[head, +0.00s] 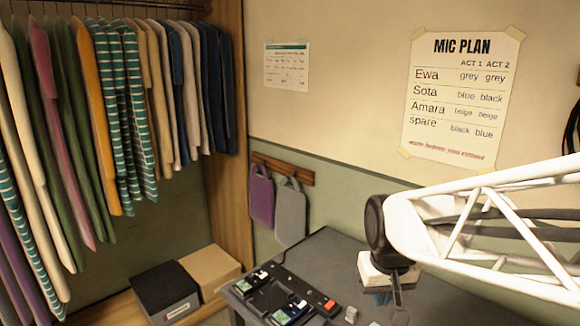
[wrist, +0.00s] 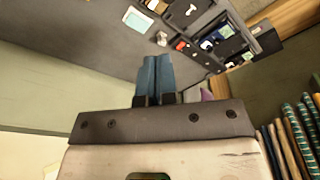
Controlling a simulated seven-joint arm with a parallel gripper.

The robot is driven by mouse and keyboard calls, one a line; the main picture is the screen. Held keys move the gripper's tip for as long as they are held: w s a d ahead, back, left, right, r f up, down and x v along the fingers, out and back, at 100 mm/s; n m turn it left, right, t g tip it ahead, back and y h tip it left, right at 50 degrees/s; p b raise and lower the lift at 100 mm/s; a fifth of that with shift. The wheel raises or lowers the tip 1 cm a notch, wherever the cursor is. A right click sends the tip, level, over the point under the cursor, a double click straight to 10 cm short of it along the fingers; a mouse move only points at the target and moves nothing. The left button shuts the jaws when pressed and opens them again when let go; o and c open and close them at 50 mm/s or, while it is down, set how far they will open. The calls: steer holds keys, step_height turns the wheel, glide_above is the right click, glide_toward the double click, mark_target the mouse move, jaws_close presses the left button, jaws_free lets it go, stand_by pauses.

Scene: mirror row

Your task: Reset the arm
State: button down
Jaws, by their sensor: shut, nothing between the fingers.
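My gripper (head: 383,299) hangs over the right part of the dark grey table (head: 335,248) in the head view, below the white truss of my arm. In the wrist view its two blue fingers (wrist: 156,66) are pressed together with nothing between them. They are apart from the things on the table. The black tray (head: 268,299) with small devices lies to the left of my gripper. It also shows at the upper right of the wrist view (wrist: 236,43). My arm hides part of the table's right side.
A small beige object (head: 351,315) stands on the table near the tray. A pale card (wrist: 137,19) lies on the table in the wrist view. Clothes (head: 130,100) hang at the left. A "MIC PLAN" sheet (head: 462,100) is on the wall.

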steer(key=s+d+r+m, duration=0.1)
steer(key=s+r, duration=0.1)
steer(key=s, duration=1)
steer(key=shift+d+t, duration=0.2)
steer(key=shift+t, duration=0.2)
